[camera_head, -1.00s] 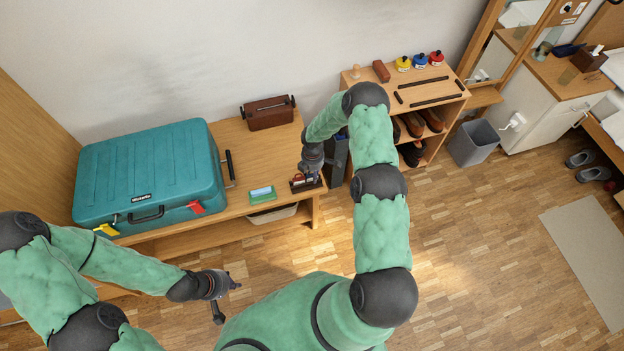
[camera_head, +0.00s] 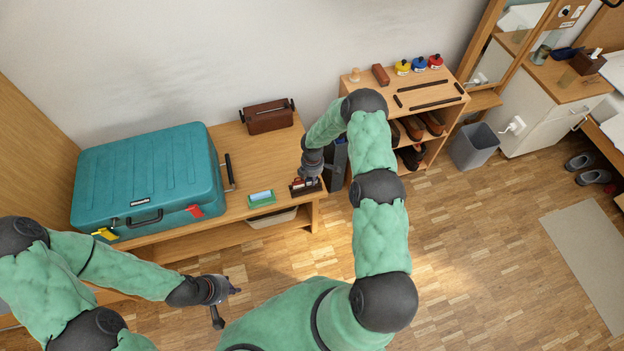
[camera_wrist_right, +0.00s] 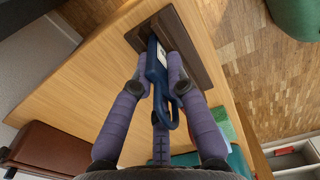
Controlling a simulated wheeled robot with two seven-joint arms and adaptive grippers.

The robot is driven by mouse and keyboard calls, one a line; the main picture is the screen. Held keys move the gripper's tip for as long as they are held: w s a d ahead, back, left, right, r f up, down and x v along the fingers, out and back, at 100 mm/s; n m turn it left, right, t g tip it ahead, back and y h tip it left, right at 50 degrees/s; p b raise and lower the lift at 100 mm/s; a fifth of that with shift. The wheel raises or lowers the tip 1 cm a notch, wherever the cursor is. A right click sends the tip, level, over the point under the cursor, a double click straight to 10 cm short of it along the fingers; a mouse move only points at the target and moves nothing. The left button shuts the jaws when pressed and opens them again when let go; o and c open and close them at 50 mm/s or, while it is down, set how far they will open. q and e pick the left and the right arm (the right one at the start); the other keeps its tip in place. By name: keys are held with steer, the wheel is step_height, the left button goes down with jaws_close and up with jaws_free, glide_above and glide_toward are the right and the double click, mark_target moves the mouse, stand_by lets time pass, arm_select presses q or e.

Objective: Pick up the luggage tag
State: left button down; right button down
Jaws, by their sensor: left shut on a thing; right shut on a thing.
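A dark blue luggage tag (camera_wrist_right: 157,72) with a white label is between the fingers of my right gripper (camera_wrist_right: 162,88) in the right wrist view. The gripper is shut on it. The tag's far end overlaps a dark wooden holder (camera_wrist_right: 185,45) on the bench; I cannot tell whether it still touches it. In the head view my right gripper (camera_head: 311,172) is over this holder (camera_head: 307,190), and the tag is mostly hidden. My left gripper (camera_head: 232,290) is low in front of the bench, away from the tag. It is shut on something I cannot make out.
A teal suitcase (camera_head: 150,175) with yellow and red tags stands on the bench (camera_head: 235,207) at the left. A green and white box (camera_head: 261,198) lies beside the holder. A brown case (camera_head: 268,116) is behind. A shoe shelf (camera_head: 430,85) stands to the right.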

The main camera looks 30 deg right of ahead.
step_height(320, 180, up, 18)
steer(key=p, duration=0.5)
steer(key=shift+p, duration=0.4)
stand_by(0.3)
